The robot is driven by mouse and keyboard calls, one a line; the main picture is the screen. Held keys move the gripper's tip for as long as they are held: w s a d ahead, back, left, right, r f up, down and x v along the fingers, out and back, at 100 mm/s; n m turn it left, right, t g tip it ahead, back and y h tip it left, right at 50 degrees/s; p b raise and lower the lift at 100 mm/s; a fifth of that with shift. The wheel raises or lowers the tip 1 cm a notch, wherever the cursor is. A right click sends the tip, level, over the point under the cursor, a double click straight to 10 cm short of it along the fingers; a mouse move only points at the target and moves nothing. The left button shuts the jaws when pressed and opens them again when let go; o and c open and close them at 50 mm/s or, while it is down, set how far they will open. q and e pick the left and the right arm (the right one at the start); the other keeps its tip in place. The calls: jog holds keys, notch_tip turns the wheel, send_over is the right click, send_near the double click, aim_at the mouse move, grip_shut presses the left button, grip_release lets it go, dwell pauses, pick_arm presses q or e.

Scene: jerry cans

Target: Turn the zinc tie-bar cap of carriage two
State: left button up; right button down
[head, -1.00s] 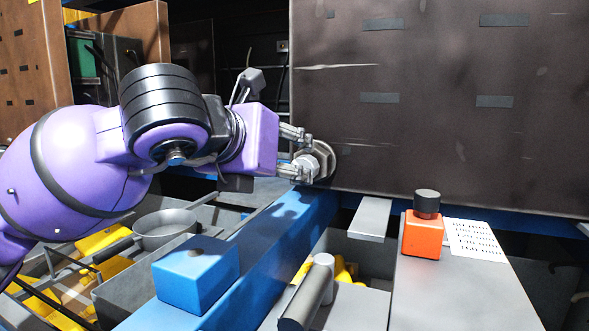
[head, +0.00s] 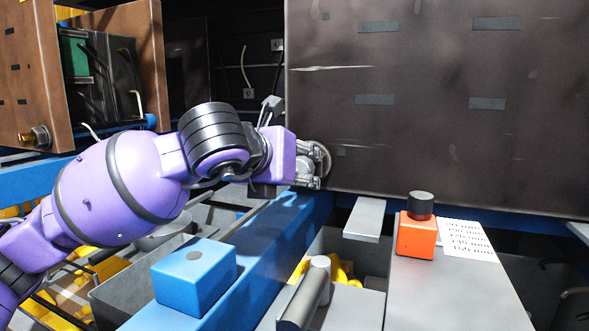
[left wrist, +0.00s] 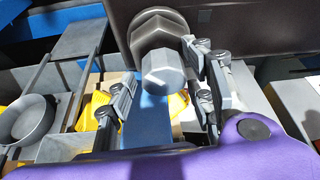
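A grey metal hex cap (left wrist: 162,72) juts from a larger hex base at the lower left corner of a big dark carriage plate (head: 430,110). My left gripper (head: 312,167) is at this corner and partly hides the cap in the head view. In the left wrist view my left gripper (left wrist: 162,92) has its fingers spread, with the cap between them. The right finger is close beside the cap; whether it touches is unclear. A clear gap separates the left finger from the cap. My right gripper is not in view.
A brown plate with a brass-coloured nut (head: 36,137) stands at the left. A blue beam (head: 270,245) carries a blue box (head: 195,275) below my arm. An orange box (head: 416,236) with a black knob stands right, beside a printed card (head: 467,238). Grey bins lie below.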

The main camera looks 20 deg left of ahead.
pick_arm(q)
jog(key=c, duration=0.8)
jog(key=shift+f+b, duration=0.2)
jog(key=shift+b, duration=0.25)
jog(key=b, duration=0.1)
jog(key=n+h+b, duration=0.1)
jog(key=b, duration=0.1)
jog(key=shift+f+n, duration=0.2)
jog(key=shift+n, duration=0.1)
jog(key=shift+b, duration=0.4)
jog(key=shift+r+n, duration=0.15)
jog(key=shift+n, duration=0.15)
jog(key=shift+a+r, duration=0.1)
jog(key=o, duration=1.1)
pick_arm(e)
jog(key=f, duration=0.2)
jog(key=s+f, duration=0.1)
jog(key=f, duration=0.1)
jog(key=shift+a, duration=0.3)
